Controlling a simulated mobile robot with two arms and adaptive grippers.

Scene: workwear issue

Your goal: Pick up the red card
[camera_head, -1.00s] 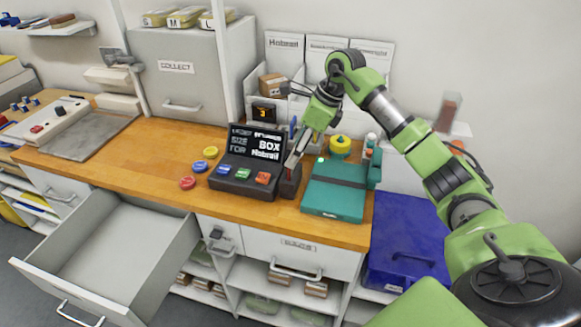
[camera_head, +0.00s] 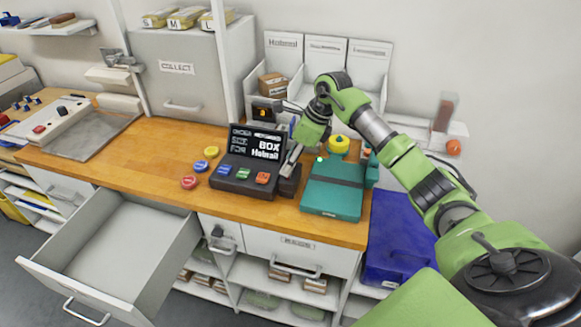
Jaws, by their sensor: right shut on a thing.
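My right gripper (camera_head: 291,161) comes down from the upper right to the right end of the dark button console (camera_head: 241,179). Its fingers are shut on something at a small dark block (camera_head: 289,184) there. What they hold is too small and hidden to make out. I cannot make out a red card for certain anywhere in view. A round red token (camera_head: 189,182) lies on the counter left of the console, near a yellow token (camera_head: 211,152) and a blue token (camera_head: 201,166). My left gripper is not in view.
A teal case (camera_head: 330,200) lies right of the console, with a yellow-topped item (camera_head: 339,145) behind it. An open, empty drawer (camera_head: 115,245) juts out at the lower left. A blue box (camera_head: 397,240) stands at the right. The counter (camera_head: 125,165) is clear left of the tokens.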

